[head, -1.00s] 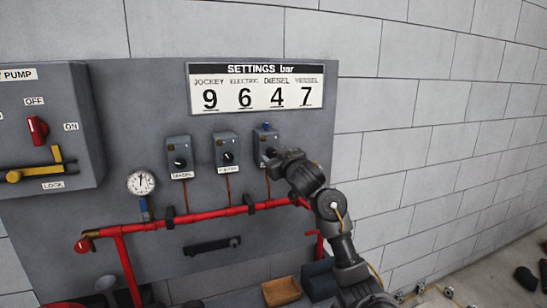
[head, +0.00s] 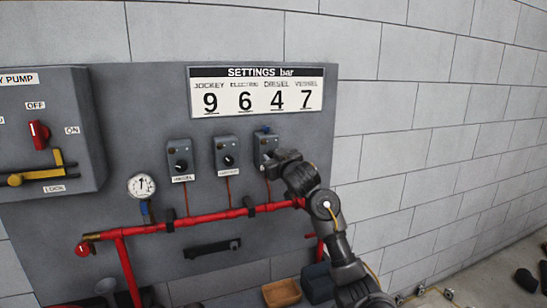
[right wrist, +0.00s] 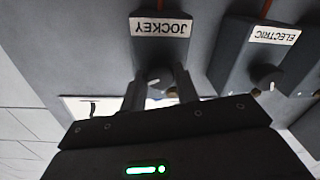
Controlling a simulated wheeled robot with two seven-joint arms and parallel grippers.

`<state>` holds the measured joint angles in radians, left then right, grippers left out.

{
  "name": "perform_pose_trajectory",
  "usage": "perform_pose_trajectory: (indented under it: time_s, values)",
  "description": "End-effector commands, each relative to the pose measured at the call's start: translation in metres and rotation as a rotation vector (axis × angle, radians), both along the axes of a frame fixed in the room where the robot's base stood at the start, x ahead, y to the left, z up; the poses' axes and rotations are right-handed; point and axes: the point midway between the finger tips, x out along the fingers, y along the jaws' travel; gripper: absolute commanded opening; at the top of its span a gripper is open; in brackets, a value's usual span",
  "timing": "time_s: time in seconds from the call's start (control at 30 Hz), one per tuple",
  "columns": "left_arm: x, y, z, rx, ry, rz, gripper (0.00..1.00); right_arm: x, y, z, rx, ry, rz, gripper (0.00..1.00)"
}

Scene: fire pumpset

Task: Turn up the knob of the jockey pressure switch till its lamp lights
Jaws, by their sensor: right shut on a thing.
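The jockey pressure switch (head: 265,146) is the rightmost of three grey boxes on the panel. Its label, JOCKEY, reads upside down in the right wrist view (right wrist: 161,28). My right gripper (head: 270,168) is at the front of this box and covers its lower part. In the right wrist view its two fingers are shut on the pale-marked knob (right wrist: 157,77), one on each side. A small dark blue part (head: 264,129) sits on top of the box; I cannot tell whether it is a lit lamp. My left gripper is not in view.
The electric switch (head: 227,152) and diesel switch (head: 180,158) stand left of the jockey one. A settings board (head: 257,90) gives JOCKEY 9. A gauge (head: 142,186) and red pipe (head: 200,217) lie below. A pump control box (head: 50,130) is at left.

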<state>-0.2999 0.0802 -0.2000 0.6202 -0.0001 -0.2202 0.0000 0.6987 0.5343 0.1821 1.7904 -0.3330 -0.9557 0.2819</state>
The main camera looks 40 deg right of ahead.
Motion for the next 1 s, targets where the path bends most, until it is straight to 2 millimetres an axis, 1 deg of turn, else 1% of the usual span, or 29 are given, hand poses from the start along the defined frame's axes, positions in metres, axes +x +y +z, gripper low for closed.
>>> perform_pose_trajectory:
  time_s: [0.03, 0.07, 0.3, 0.33, 0.4, 0.5, 0.8, 0.87, 0.97, 1.0]
  values:
    - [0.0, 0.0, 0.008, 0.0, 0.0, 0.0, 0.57, 0.0, 0.0, 0.003, 0.029, -0.008, 0.001, 0.08]
    - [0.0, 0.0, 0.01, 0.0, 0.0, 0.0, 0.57, 0.0, 0.001, 0.003, 0.044, -0.011, 0.001, 0.08]
    - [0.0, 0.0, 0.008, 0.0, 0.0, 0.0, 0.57, 0.0, 0.0, 0.0, 0.055, -0.018, 0.0, 0.08]
    - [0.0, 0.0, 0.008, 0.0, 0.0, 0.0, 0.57, 0.0, 0.0, 0.0, 0.055, -0.018, 0.0, 0.32]
    - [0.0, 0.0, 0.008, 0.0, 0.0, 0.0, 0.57, 0.0, 0.0, 0.0, 0.055, -0.018, 0.0, 0.41]
    - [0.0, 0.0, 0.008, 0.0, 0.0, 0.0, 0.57, 0.0, 0.0, 0.0, 0.055, -0.018, 0.0, 0.52]
    - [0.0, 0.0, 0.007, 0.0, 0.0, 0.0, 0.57, -0.002, 0.001, 0.0, 0.055, -0.018, 0.0, 0.52]
    - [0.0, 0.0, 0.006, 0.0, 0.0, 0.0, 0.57, -0.007, 0.002, 0.0, 0.056, -0.021, 0.001, 0.52]
    - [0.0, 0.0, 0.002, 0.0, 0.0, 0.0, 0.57, -0.021, 0.007, -0.001, 0.054, -0.021, 0.002, 0.52]
    - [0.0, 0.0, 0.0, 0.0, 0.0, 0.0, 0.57, -0.028, 0.008, -0.002, 0.053, -0.021, -0.001, 0.52]
